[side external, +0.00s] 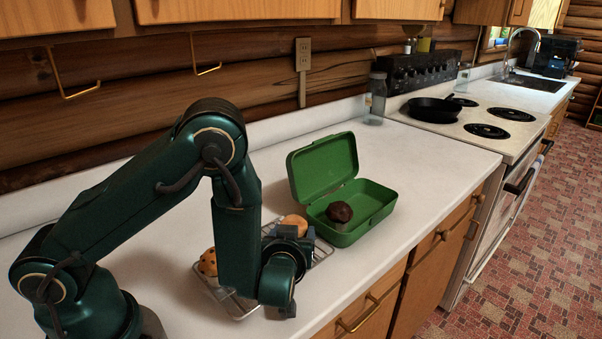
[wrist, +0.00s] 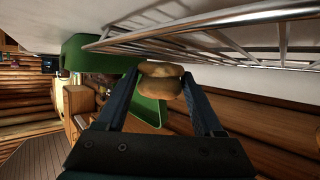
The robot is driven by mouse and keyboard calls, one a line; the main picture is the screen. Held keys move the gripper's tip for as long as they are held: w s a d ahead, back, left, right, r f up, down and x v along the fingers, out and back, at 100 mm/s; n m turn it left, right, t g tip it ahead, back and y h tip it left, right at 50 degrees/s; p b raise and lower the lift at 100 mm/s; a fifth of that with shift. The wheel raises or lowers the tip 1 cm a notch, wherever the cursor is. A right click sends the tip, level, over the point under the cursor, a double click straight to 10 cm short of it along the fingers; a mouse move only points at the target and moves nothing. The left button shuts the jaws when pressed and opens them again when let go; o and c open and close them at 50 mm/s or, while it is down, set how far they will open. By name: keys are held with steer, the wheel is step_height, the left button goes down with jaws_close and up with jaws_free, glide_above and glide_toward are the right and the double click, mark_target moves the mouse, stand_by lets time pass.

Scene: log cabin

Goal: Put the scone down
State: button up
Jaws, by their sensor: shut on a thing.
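My gripper (wrist: 160,78) is shut on a tan, rounded scone (wrist: 160,82), which sits between its two fingertips in the wrist view. In the side view a golden-tan round top, which looks like this scone (side external: 294,222), shows just behind my gripper (side external: 302,236), its lower part hidden. A wire rack (side external: 238,309) lies on the counter beneath the gripper. It also shows close to the scone in the wrist view (wrist: 215,45). I cannot tell whether the scone touches the rack.
A spotted baked item (side external: 208,262) is at the rack's left end, partly hidden by my arm. An open green lunch box (side external: 377,205) with a dark brown round item (side external: 339,211) in it stands to the right. White counter (side external: 440,165) is clear beyond the box, towards the stove.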

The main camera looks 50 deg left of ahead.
steer(key=shift+f, duration=0.25)
steer(key=o, duration=1.3)
steer(key=shift+o, duration=0.2)
